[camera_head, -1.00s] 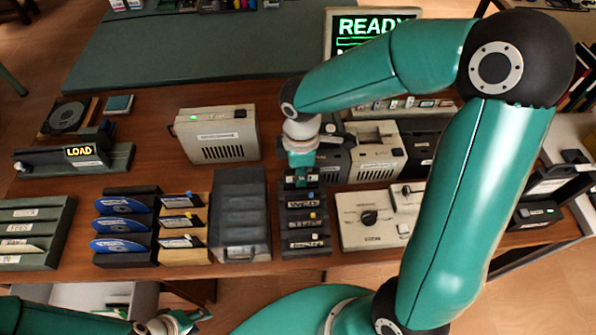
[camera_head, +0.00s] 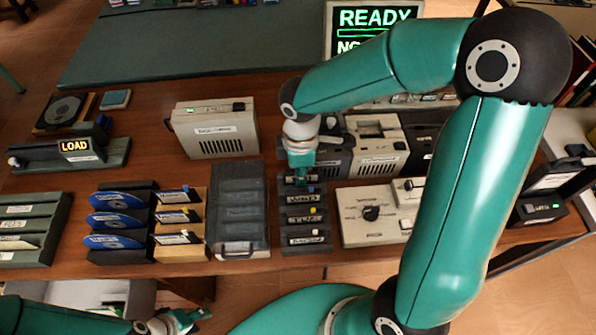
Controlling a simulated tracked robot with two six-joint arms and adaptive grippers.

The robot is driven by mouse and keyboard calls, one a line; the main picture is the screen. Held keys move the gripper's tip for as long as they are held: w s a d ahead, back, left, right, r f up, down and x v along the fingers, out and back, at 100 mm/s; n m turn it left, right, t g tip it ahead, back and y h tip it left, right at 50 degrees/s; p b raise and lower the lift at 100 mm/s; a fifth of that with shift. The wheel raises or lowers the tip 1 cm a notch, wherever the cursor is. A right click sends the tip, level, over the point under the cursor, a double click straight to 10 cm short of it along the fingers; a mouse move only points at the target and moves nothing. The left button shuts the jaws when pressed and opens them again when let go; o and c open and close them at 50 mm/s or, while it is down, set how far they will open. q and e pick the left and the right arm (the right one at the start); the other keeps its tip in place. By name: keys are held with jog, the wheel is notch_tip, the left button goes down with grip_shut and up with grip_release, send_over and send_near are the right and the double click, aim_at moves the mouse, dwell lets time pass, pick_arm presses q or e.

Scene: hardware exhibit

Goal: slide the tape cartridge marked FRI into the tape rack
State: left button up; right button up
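The dark tape rack (camera_head: 305,229) stands near the table's front edge, with labelled cartridges in a column. Labels that look like MON, TUE and WED are readable on it, with yellow and blue marks beside some of them. I cannot make out a FRI label in this view. My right gripper (camera_head: 301,176) points down over the rack's far end and hides part of it. Its fingers are too small and covered to show whether they are shut or hold a cartridge. My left gripper (camera_head: 186,320) is low at the bottom edge, away from the rack, its finger state unclear.
A dark clear-lidded case (camera_head: 239,250) stands directly left of the rack. A beige dial panel (camera_head: 370,236) stands to its right. A beige box (camera_head: 214,131) and a READY screen (camera_head: 373,18) are behind. Blue discs (camera_head: 116,221) stand in holders left. My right arm covers the right side.

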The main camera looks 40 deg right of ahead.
jog(key=o, duration=0.5)
jog(key=shift+c, duration=0.2)
jog(key=shift+r, duration=0.1)
jog(key=shift+r+p, duration=0.45)
jog(key=shift+r, duration=0.05)
notch_tip(320, 180, up, 7)
jog(key=p, duration=0.5)
jog(key=shift+s+p, duration=0.1)
jog(key=shift+p, duration=0.3)
jog(key=shift+f, duration=0.1)
